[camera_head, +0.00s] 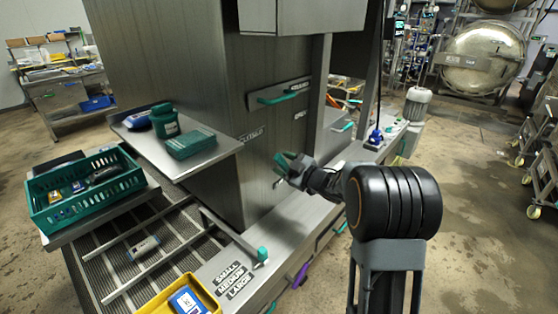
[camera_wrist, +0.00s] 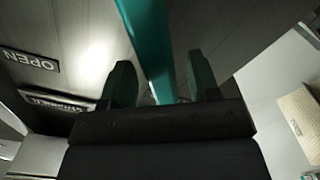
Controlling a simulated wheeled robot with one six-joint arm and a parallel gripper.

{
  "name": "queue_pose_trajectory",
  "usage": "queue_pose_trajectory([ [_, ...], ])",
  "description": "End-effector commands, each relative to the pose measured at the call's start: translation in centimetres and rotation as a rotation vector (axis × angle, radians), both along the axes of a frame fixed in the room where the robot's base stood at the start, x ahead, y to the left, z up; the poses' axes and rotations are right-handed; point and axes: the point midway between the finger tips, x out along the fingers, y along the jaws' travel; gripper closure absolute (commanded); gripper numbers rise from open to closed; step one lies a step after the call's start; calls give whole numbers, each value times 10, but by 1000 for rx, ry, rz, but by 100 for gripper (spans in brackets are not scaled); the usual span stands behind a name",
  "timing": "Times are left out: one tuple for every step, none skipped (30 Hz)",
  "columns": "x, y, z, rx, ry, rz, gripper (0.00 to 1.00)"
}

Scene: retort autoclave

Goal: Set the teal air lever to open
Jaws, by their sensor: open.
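In the wrist view the teal lever (camera_wrist: 154,45) is a long bar running from the top edge down between my two dark green fingertips. My gripper (camera_wrist: 163,82) is open around it, with a gap to each side; whether a finger touches it I cannot tell. An OPEN label (camera_wrist: 30,59) is on the grey panel at left, upside down in this view. A second label (camera_wrist: 57,100) below it is too oblique to read. In the head view my gripper (camera_head: 288,166) is at the steel housing's side, and I cannot separate the lever from the fingers.
A teal-handled bar (camera_head: 284,93) is higher on the housing (camera_head: 180,70). A green crate (camera_head: 88,188) and yellow tray (camera_head: 165,303) stand nearby. A teal-tipped selector lever (camera_head: 262,255) is on the lower ledge.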

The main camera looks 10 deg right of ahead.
Motion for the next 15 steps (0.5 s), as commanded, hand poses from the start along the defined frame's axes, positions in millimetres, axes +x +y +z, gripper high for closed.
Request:
queue_pose_trajectory([
  [5, 5, 0, -1, 1, 2, 45],
  [8, 6, 0, -1, 1, 2, 45],
  [11, 8, 1, -1, 0, 2, 45],
  [13, 10, 1, -1, 0, 1, 45],
  [15, 11, 0, 0, 0, 1, 45],
  [17, 13, 0, 0, 0, 1, 45],
  [18, 13, 0, 0, 0, 1, 45],
  [19, 14, 0, 0, 0, 1, 45],
  [20, 15, 0, 0, 0, 1, 45],
  [20, 15, 0, 0, 0, 0, 45],
  [21, 15, 0, -1, 0, -1, 45],
  [21, 15, 0, -1, 0, -1, 45],
  [21, 15, 0, -1, 0, -1, 45],
  [21, 16, 0, -1, 0, -1, 45],
  [21, 16, 0, -1, 0, -1, 45],
])
